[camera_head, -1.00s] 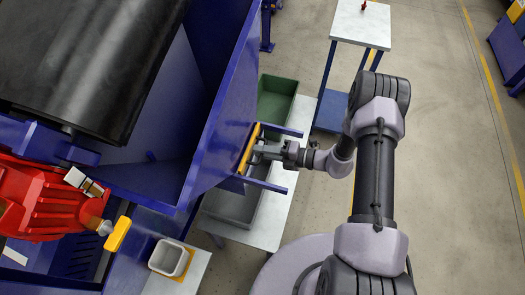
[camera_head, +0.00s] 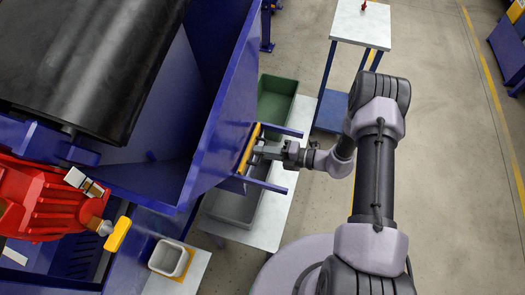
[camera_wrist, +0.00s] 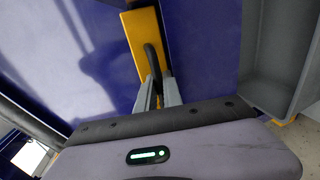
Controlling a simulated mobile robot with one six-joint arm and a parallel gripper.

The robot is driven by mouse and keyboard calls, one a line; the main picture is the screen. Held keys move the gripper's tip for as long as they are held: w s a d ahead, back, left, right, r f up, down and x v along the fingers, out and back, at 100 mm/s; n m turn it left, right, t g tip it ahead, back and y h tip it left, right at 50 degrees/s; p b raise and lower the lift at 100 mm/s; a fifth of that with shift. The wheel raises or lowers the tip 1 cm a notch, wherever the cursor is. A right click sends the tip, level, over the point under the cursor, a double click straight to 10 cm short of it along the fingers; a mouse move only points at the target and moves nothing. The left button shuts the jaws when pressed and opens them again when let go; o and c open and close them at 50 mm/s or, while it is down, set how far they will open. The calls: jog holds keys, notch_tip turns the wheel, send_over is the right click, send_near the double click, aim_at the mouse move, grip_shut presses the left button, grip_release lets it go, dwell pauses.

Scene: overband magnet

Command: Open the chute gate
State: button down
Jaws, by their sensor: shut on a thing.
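The chute gate shows as a yellow plate (camera_head: 248,148) on the right face of the blue chute (camera_head: 215,110), between two blue rails. In the wrist view the yellow plate (camera_wrist: 145,40) carries a dark curved handle (camera_wrist: 152,62). My gripper (camera_head: 257,152) reaches in from the right, at the plate. In the wrist view my gripper's two grey fingers (camera_wrist: 157,92) are shut on the handle, one on each side. The handle's lower part is hidden between the fingers.
Below the chute, a green bin (camera_head: 276,100) and a grey bin (camera_head: 235,207) stand on a pale table (camera_head: 272,225). A small grey container (camera_head: 168,258) is at the lower left. A white-topped stand (camera_head: 361,24) is at the top. Open floor lies to the right.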

dwell(0.6)
jog(key=f+b+v, duration=0.1)
jog(key=f+v, duration=0.2)
jog(key=v, duration=1.1)
jog(key=shift+s+d, duration=0.3)
jog(key=shift+d, duration=0.3)
jog(key=c, duration=1.8)
grip_release()
jog(key=shift+o, duration=0.2)
jog(key=p+v, duration=0.1)
jog(key=v, duration=1.6)
jog(key=shift+d, duration=0.2)
